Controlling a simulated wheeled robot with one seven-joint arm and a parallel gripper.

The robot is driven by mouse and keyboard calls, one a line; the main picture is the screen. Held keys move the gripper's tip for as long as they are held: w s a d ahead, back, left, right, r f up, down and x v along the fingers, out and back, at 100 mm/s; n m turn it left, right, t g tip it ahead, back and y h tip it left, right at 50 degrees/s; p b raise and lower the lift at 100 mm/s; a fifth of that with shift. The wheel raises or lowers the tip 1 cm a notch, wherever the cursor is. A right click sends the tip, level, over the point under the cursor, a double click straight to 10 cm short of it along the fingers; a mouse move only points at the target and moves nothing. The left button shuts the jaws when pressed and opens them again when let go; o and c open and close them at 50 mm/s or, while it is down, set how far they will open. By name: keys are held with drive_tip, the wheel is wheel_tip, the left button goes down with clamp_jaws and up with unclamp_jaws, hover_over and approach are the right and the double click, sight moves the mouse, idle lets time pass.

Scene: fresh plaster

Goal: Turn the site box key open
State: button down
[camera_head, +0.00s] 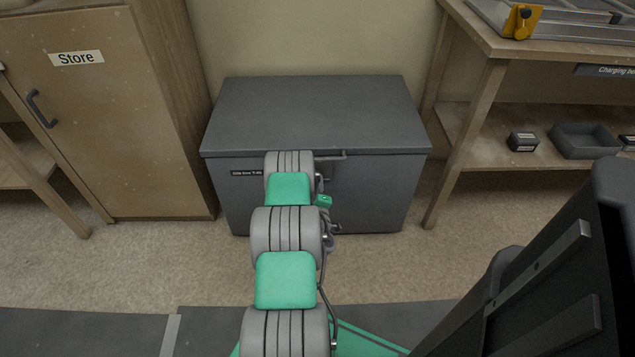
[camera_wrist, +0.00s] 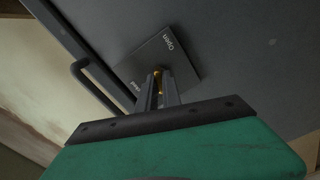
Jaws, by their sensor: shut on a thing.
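The dark grey site box (camera_head: 310,110) stands against the wall with its lid down. In the wrist view its front face (camera_wrist: 240,40) carries a lock plate (camera_wrist: 184,52) with the word "Open" at one edge and a second, partly hidden label. A small brass-coloured key (camera_wrist: 158,73) shows at the plate, between my fingertips. My gripper (camera_wrist: 160,88) is shut on the key, its fingers pointing at the plate. How far the key is turned is hard to tell.
A dark bar handle (camera_wrist: 92,84) stands out from the box beside the plate. A wooden cabinet marked "Store" (camera_head: 85,130) is on the left. A wooden bench (camera_head: 540,48) with small dark containers (camera_head: 583,141) on its shelf is on the right.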

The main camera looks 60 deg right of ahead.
drive_tip(key=shift+m, duration=0.9)
drive_tip(key=c, duration=1.5)
unclamp_jaws()
drive_tip(key=p+v, duration=0.1)
drive_tip(key=v, duration=0.6)
drive_tip(key=shift+s+a, duration=0.2)
drive_tip(key=shift+a, duration=0.15)
